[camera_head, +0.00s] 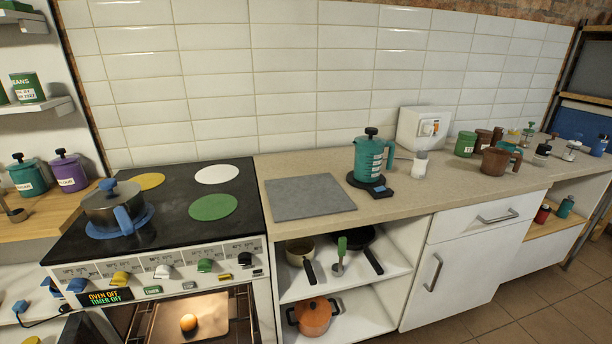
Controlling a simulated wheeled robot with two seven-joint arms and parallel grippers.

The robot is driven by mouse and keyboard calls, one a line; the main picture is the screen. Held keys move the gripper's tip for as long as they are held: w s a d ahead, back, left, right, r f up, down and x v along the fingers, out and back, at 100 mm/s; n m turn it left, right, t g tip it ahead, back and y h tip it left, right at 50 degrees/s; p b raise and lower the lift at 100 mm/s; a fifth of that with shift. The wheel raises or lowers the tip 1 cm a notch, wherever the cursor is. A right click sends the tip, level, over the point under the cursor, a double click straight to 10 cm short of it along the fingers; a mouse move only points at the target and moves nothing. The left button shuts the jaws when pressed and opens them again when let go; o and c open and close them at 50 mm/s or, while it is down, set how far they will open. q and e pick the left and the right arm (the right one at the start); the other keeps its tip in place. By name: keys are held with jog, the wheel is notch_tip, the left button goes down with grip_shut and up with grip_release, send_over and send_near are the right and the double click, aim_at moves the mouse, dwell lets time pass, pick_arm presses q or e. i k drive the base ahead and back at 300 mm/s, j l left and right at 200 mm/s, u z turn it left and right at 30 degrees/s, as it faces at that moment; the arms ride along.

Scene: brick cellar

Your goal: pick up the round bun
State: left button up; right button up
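A small round bun (188,322), golden brown, sits on a brown tray or board (215,309) in the lit oven (262,315), at the bottom left of the head view. I cannot tell whether the oven is open or seen through glass. Neither of my grippers shows in this view, so their distance from the bun cannot be seen.
The black stove top (172,212) above the oven holds a dark pot (108,208) on a blue burner. The counter (415,198) to the right bears a grey slab (309,196), a teal pot (369,155) and several jars. Open shelves below hold pans and an orange pot (313,317).

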aim_at(189, 323)
jog(key=j+u, duration=0.1)
jog(key=u, duration=1.05)
jog(key=i+l, duration=0.1)
